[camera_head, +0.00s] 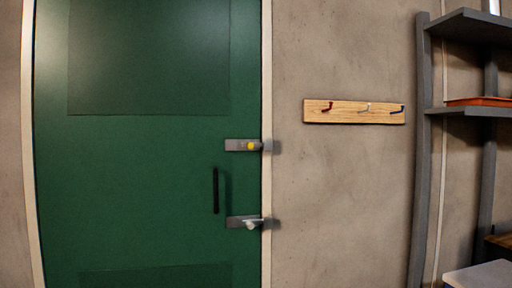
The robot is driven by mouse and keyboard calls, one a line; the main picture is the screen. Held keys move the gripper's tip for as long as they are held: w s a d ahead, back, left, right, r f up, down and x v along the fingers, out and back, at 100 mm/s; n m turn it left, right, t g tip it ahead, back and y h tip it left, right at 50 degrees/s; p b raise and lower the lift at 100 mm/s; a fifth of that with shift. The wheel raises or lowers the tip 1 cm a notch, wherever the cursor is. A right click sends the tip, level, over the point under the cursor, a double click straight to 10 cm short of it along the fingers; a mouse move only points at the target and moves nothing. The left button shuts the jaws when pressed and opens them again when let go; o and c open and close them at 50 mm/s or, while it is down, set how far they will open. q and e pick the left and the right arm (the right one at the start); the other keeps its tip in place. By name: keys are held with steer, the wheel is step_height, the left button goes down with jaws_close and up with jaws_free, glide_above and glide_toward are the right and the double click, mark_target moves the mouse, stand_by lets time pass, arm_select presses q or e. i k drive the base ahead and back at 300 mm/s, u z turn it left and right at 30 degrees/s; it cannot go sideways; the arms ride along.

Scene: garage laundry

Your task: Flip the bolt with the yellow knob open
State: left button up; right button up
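A grey bolt with a yellow knob (251,146) is mounted near the right edge of a green door (130,160). Its right end reaches over the pale door frame. Whether the bolt is thrown or drawn back is too small to tell. A second grey bolt with a white knob (250,224) sits lower on the same edge, also reaching the frame. A black vertical handle (216,190) is on the door between the two, a little to their left. The door looks closed. Neither of my grippers is in view.
Dark grey shelves (424,150) stand at the far right, with an orange tray (480,101) on one. A light grey surface (480,275) is at the lower right corner.

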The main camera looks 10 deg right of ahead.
mark_target(250, 145)
steer(key=u, duration=0.05)
steer(key=i, duration=1)
steer(key=z, duration=0.1)
